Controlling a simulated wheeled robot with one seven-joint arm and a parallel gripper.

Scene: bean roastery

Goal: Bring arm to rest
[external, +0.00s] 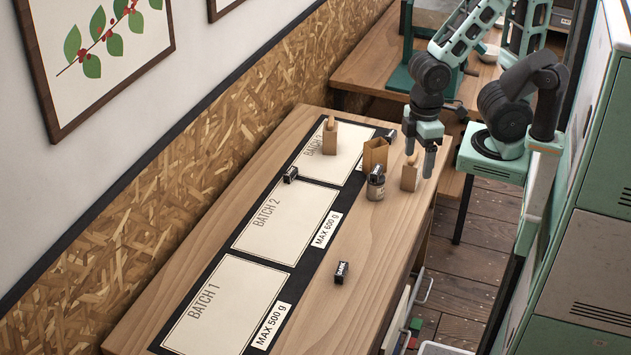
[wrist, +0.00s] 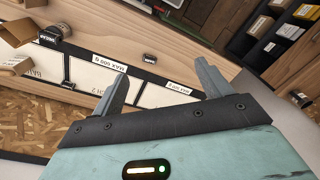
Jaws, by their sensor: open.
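My gripper (external: 420,160) hangs from my bent arm over the right edge of the wooden table (external: 300,310), pointing down. Its jaws are apart with nothing between them. In the wrist view the two grey fingers (wrist: 160,78) are spread and empty, with the table behind them.
Near the gripper stand an open kraft bag (external: 375,155) and a labelled jar (external: 376,186). Small black blocks lie by BATCH 2 (external: 290,175) and on bare wood (external: 341,272). A green cabinet (external: 600,150) stands right.

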